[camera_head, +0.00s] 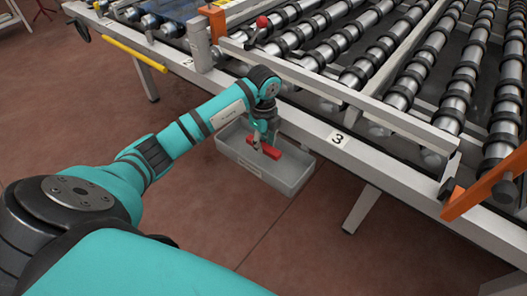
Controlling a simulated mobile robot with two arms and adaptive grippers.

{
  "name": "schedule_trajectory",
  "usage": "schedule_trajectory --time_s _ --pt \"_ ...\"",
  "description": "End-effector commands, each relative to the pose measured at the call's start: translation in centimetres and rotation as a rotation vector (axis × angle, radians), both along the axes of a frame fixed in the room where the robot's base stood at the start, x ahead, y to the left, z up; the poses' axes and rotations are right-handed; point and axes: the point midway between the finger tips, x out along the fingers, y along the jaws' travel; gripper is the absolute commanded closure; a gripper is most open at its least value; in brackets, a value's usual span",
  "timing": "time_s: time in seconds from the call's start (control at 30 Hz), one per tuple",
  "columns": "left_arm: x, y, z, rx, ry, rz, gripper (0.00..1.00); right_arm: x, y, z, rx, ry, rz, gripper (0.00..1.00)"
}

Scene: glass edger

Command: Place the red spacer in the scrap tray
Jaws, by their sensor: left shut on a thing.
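The red spacer (265,150) is a small red bar. My left gripper (258,146) is shut on it, pointing down, and holds it over the grey scrap tray (297,182). The tray is an open rectangular bin with a pale label on its front wall, low beside the machine's front rail. The spacer appears within the tray's outline; its exact height above the tray floor is hard to tell. My left arm comes in from the left and covers part of the tray's back left. My right gripper is not in view.
The roller conveyor (340,137) of the glass edger runs along the back and right, with a rail marked 3 and orange brackets (484,184). A red knob (262,22) and a yellow bar (135,54) stick out. The reddish floor is clear in front of the tray.

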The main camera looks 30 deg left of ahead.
Motion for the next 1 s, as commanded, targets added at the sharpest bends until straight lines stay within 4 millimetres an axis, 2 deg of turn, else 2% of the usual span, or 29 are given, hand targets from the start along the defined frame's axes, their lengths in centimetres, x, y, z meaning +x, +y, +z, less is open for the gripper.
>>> schedule_trajectory --time_s 0.17,0.4,0.73,0.77,0.9,1.0 --pt "0.0 -0.1 -1.3 -0.001 0.001 -0.002 0.97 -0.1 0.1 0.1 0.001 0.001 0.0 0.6" --pt "0.0 -0.1 -4.3 -0.001 -0.001 -0.003 0.97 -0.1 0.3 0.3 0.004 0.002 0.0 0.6" --pt "0.0 0.0 -4.7 0.0 -0.001 -0.004 0.97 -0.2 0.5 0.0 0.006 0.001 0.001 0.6" --pt "0.0 0.0 -4.5 0.0 -0.002 -0.004 0.71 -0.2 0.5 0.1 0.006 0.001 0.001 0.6" --pt "0.0 0.0 -4.5 0.0 -0.002 -0.004 0.53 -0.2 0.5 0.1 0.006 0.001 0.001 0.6" --pt "0.0 0.0 -4.5 0.0 -0.002 -0.004 0.52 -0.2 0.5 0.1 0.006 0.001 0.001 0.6"
